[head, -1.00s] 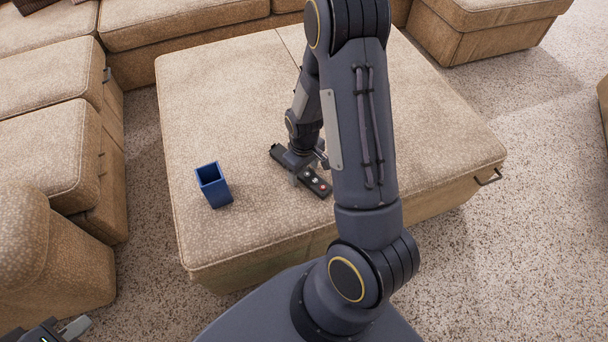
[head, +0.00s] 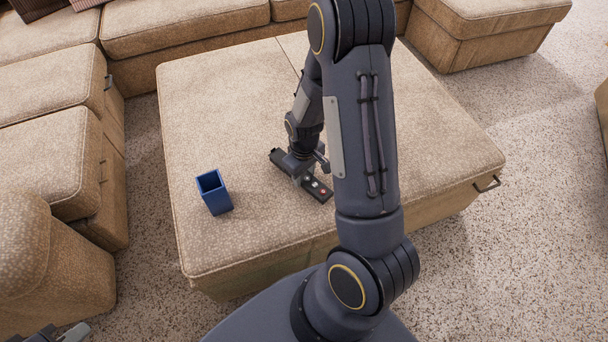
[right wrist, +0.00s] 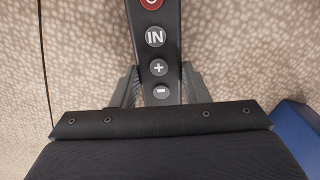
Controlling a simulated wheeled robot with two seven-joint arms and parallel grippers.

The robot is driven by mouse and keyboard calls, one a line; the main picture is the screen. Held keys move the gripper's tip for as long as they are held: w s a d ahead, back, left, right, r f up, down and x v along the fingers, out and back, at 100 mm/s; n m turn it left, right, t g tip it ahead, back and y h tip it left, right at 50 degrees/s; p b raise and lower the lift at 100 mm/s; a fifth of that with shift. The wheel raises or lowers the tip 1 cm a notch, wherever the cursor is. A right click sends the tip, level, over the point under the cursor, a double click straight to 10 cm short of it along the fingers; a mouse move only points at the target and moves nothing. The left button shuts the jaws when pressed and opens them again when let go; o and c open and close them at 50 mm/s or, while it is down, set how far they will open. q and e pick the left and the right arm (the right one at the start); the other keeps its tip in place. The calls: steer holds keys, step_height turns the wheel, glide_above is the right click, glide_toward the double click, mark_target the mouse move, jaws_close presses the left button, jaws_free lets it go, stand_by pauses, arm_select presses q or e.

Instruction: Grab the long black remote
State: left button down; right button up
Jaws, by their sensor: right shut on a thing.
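The long black remote (head: 317,189) is at the ottoman's middle, with red and pale buttons on its near end. My right gripper (head: 308,178) reaches down over it and is shut on it across its width. In the right wrist view the remote (right wrist: 156,45) stands between the two fingers of my right gripper (right wrist: 158,88), its buttons facing the camera. Whether it is lifted off the cushion I cannot tell. My left gripper (head: 72,334) shows only partly at the bottom left corner of the head view, away from the remote; its fingers are cut off.
A blue open-topped box (head: 214,193) stands on the ottoman (head: 220,100) left of the remote; a blue edge (right wrist: 300,135) shows in the right wrist view. Sofas surround the ottoman at the left and back. Its right half is bare.

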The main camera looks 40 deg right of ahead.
steer(key=s+a+r+p, duration=0.6)
steer(key=s+a+r, duration=0.3)
steer(key=s+r, duration=0.1)
steer(key=shift+a+r, duration=0.4)
steer(key=shift+r, duration=0.25)
steer(key=shift+w+r, duration=0.1)
stand_by(0.3)
